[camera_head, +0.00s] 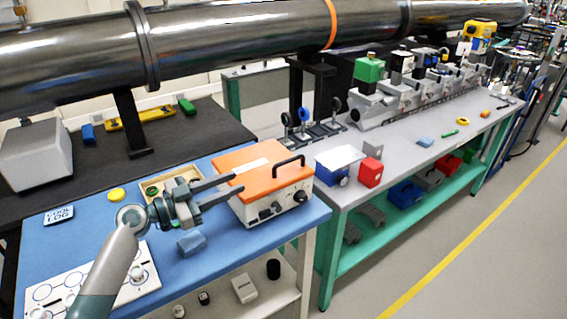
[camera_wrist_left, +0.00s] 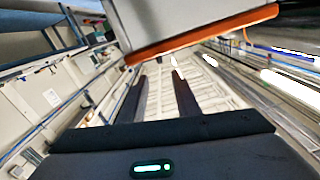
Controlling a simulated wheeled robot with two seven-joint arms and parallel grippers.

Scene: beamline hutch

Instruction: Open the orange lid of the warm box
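The warm box (camera_head: 272,207) is a white box with knobs on its front, standing on the blue bench top. Its orange lid (camera_head: 250,170) lies shut on top and carries a black handle (camera_head: 289,162). My left gripper (camera_head: 238,184) is open and empty, with its fingers pointing at the left side of the box near the lid's edge. Whether a finger touches the box cannot be told. In the left wrist view the lid's orange edge (camera_wrist_left: 205,35) and the pale box wall (camera_wrist_left: 175,14) show above the two spread fingers (camera_wrist_left: 163,92). My right gripper is not in view.
A wooden tray (camera_head: 150,192) sits behind the left gripper. A blue block (camera_head: 192,243) lies in front of it, and a white panel (camera_head: 85,287) is at the front left. A grey bench (camera_head: 400,150) with a red box (camera_head: 370,172) stands to the right.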

